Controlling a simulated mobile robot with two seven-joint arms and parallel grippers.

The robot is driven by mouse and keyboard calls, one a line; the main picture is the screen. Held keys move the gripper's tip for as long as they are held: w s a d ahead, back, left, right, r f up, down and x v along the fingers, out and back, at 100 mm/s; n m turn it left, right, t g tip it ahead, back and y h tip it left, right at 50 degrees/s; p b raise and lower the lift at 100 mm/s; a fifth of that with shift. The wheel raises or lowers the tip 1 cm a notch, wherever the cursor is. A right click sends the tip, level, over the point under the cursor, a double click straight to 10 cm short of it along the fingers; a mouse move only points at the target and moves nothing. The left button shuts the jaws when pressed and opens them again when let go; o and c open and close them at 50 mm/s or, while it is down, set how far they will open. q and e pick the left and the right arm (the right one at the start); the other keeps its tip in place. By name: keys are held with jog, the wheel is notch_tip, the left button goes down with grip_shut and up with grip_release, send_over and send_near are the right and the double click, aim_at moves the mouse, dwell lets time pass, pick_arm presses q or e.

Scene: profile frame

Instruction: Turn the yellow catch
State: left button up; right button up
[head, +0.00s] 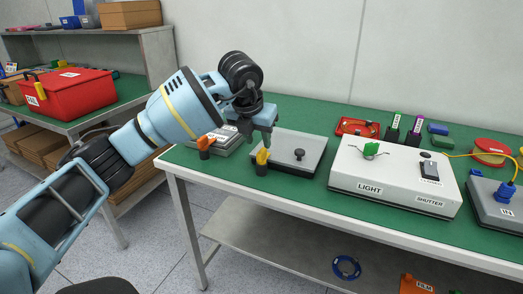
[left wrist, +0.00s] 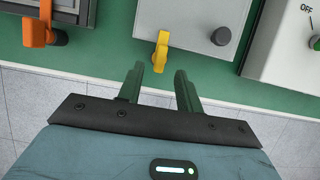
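The yellow catch (head: 262,157) is a small lever on a dark mount at the table's front edge, by the front left of a grey flat box. In the left wrist view the yellow catch (left wrist: 161,50) lies just ahead of the gap between my fingers. My left gripper (head: 262,138) points down close to the catch. Its green fingers are apart with nothing between them in the left wrist view (left wrist: 160,74). The catch is not between the fingertips there. My right gripper is not in view.
An orange catch (head: 206,142) sits to the left, also seen in the left wrist view (left wrist: 36,28). The grey box (head: 310,145) has a dark knob (head: 298,154). Right of it stands a white LIGHT/SHUTTER box (head: 400,195). Free space lies before the table edge.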

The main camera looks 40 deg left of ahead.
aim_at(261, 151)
pick_arm(q)
jog(key=shift+x, duration=2.5)
grip_shut()
